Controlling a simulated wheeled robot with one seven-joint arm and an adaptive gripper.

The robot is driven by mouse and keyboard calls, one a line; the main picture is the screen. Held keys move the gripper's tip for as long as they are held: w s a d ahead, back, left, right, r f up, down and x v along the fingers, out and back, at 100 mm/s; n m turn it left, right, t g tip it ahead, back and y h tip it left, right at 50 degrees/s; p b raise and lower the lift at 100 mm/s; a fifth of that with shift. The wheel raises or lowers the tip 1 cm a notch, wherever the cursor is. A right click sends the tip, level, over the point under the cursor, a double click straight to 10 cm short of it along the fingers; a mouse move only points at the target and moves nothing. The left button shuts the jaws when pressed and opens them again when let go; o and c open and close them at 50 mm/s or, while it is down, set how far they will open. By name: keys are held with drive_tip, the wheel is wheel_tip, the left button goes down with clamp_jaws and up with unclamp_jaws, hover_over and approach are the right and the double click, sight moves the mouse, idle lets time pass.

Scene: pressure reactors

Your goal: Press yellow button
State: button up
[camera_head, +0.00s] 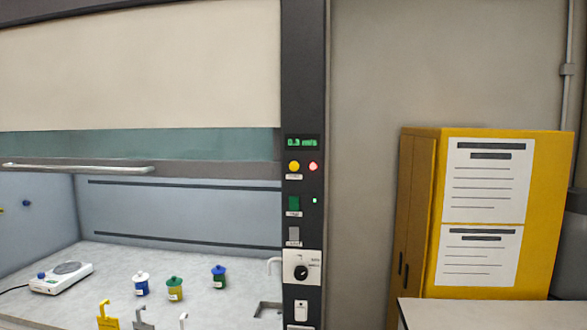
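The yellow button (294,167) is a small round knob on the dark vertical control panel (305,100) of the fume hood. It sits just below a green display (302,142) reading about 0.3 m/s. A red lit round light or button (313,167) is right beside it. A small label lies under the yellow button. My gripper and arm are not in view.
Below are a green switch (294,203), a grey switch (294,234) and a black dial (301,272). The hood's sash handle (78,169) is at left. Inside stand a hotplate (62,278) and small jars (175,288). A yellow cabinet (550,200) stands right, behind a pale tabletop (490,314).

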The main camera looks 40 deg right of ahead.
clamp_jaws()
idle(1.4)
